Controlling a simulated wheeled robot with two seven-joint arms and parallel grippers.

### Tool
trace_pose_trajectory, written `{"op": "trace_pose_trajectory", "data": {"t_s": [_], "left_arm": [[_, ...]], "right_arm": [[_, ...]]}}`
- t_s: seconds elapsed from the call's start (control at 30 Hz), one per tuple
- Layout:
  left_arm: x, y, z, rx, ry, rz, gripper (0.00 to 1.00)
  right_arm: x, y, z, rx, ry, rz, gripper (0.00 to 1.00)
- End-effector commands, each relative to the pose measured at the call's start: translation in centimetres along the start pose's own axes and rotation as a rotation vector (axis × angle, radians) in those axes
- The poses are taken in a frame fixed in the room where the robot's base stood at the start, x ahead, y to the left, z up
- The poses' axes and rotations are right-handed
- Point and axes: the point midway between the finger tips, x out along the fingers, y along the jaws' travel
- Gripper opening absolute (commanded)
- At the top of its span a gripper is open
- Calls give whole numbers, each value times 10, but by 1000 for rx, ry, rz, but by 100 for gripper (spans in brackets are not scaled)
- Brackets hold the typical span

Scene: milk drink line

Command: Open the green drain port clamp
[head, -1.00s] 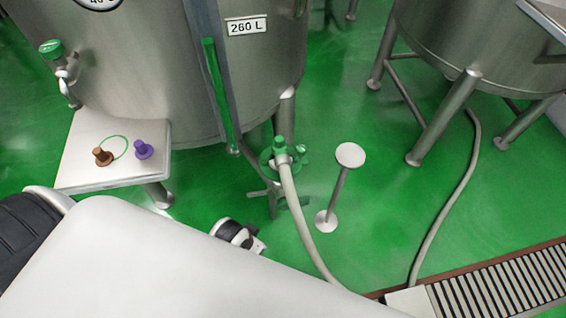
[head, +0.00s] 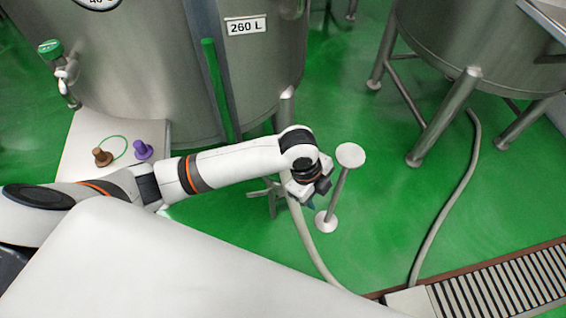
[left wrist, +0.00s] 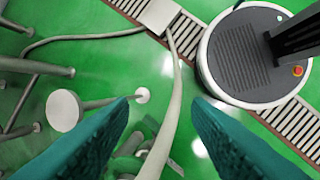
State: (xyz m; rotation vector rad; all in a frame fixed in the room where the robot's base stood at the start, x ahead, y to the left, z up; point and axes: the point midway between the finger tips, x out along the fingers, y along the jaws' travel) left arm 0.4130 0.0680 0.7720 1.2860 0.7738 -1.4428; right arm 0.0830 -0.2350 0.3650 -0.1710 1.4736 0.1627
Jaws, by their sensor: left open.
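The green drain port clamp is hidden behind my left arm in the head view, under the tank (head: 160,85) marked 260 L. A grey hose (head: 307,232) runs from that hidden spot down to the right. My left gripper (head: 313,197) is beside the hose's upper part, left of the small round stand. In the left wrist view its teal fingers (left wrist: 161,98) are apart, and the hose (left wrist: 168,135) passes through the gap between them in the picture. Contact cannot be told. My right gripper is not in view.
A round-topped stand (head: 350,155) is close to the gripper's right. A white side table (head: 80,150) holds a brown plug (head: 102,157), a purple plug (head: 143,149) and a green ring (head: 120,140). A floor grate (head: 505,285) is at lower right. Open floor (head: 390,215) lies between.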

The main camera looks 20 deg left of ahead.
Motion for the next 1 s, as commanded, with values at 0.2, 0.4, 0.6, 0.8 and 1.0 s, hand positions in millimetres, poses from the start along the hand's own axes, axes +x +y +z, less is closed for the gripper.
{"op": "trace_pose_trajectory", "data": {"t_s": [0.2,0.4,0.6,0.8,1.0], "left_arm": [[-23,42,-88,265,146,-128,44],[-48,60,-137,340,194,-187,44],[-42,60,-148,351,199,-202,44],[-8,54,-156,351,199,-202,44],[30,48,-164,350,199,-201,44]], "right_arm": [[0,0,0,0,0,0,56],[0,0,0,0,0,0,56],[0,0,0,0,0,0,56],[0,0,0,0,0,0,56],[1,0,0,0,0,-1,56]]}}
